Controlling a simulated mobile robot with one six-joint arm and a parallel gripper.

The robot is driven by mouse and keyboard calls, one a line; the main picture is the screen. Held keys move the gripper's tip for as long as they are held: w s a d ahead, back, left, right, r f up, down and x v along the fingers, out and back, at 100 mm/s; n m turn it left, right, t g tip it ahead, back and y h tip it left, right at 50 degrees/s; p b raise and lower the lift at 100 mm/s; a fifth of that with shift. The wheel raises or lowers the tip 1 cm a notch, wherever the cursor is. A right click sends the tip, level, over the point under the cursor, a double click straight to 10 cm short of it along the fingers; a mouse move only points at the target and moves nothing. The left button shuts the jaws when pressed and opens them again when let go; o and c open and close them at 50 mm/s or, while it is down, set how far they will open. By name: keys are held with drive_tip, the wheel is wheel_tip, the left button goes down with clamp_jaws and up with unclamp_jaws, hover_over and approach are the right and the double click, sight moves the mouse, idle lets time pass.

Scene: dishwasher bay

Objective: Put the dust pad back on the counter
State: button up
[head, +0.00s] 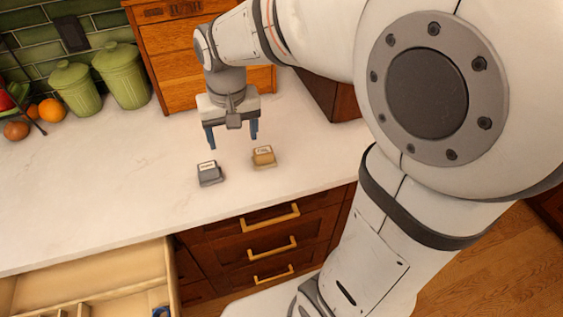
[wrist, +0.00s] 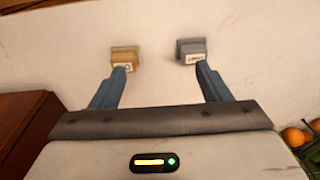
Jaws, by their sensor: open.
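Two small labelled pads stand apart on the pale counter (head: 110,180). One is a grey pad (head: 209,173); the other is a tan pad (head: 264,157) to its right. Their labels are too small to read surely, so I cannot tell which is the dust pad. In the wrist view the tan pad (wrist: 125,57) is at the left and the grey pad (wrist: 192,46) at the right. My gripper (head: 232,137) has its blue fingers spread and empty, pointing down above the counter behind the pads. In the wrist view my gripper (wrist: 161,69) shows a fingertip overlapping each pad's near edge.
An open wooden drawer (head: 85,275) with dividers is at lower left, with a small blue thing (head: 161,311) partly in view. Green canisters (head: 120,76), fruit (head: 52,110) and a wooden cabinet (head: 165,50) stand at the back. The counter left of the pads is clear.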

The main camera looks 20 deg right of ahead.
drive_tip(key=s+d+t, duration=0.2)
drive_tip(key=s+d, duration=0.5)
drive_tip(key=s, duration=0.5)
drive_tip(key=shift+s, duration=0.2)
drive_tip(key=shift+d, duration=0.1)
